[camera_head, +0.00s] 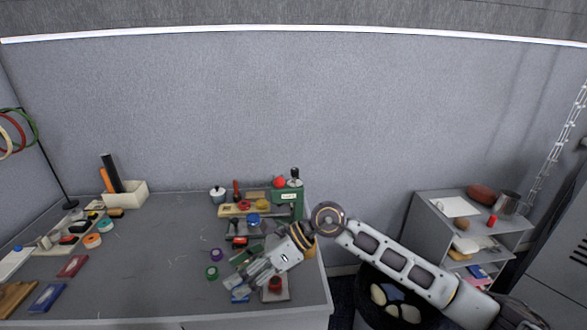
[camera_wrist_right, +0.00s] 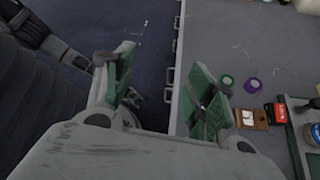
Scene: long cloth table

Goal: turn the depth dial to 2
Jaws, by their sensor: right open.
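A green bench machine (camera_head: 287,200) stands at the back right of the table, with a black knob on top, a red knob beside it and a small pale label on its front. I cannot make out which part is the depth dial or any number on it. My right gripper (camera_head: 245,277) is in front of the machine, over the front right of the table, apart from it. Its two green-padded fingers (camera_wrist_right: 165,92) are spread and empty in the wrist view. My left gripper is not in view.
Small tools and colored knobs lie around the machine; purple (camera_head: 216,255) and green (camera_head: 211,272) rolls lie left of my gripper. A white box (camera_head: 128,195) stands at the back left. The table's middle is mostly clear. A grey shelf (camera_head: 432,225) stands at the right.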

